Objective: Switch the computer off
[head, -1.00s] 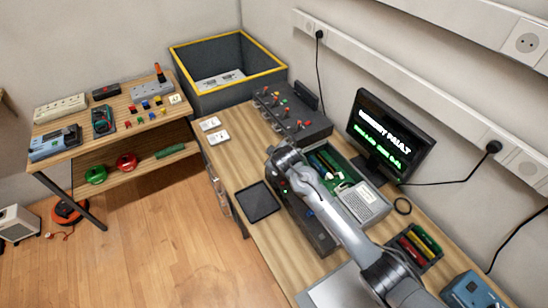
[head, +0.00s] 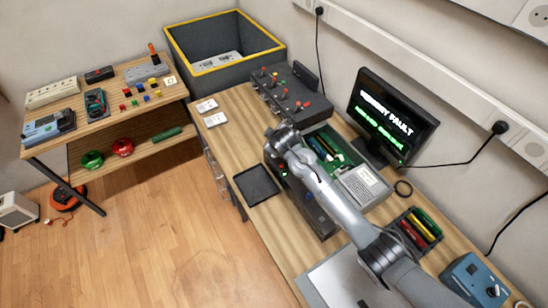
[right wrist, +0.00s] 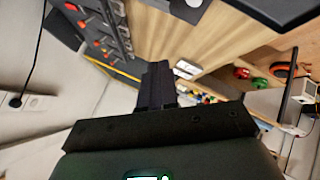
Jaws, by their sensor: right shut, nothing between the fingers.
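The computer (head: 319,220) is a dark open case lying on the bench, with a green board (head: 326,148) and a light grey boxy unit (head: 362,186) inside. A small green light glows on its dark front, just below my right wrist. The monitor (head: 393,117) behind it is lit and reads "MEMORY FAULT" with a green line below. My right arm reaches across the case from the lower right and hides part of it. My right gripper's fingers (right wrist: 157,75) are shut and empty in the right wrist view. The power button cannot be made out. My left gripper is not in view.
A black tray (head: 257,184) lies left of the computer. A dark panel with red knobs (head: 290,92) stands behind it. A box of coloured tools (head: 418,229) and a blue device (head: 472,283) are at right. A yellow-rimmed grey bin (head: 225,75) stands at the bench's far end.

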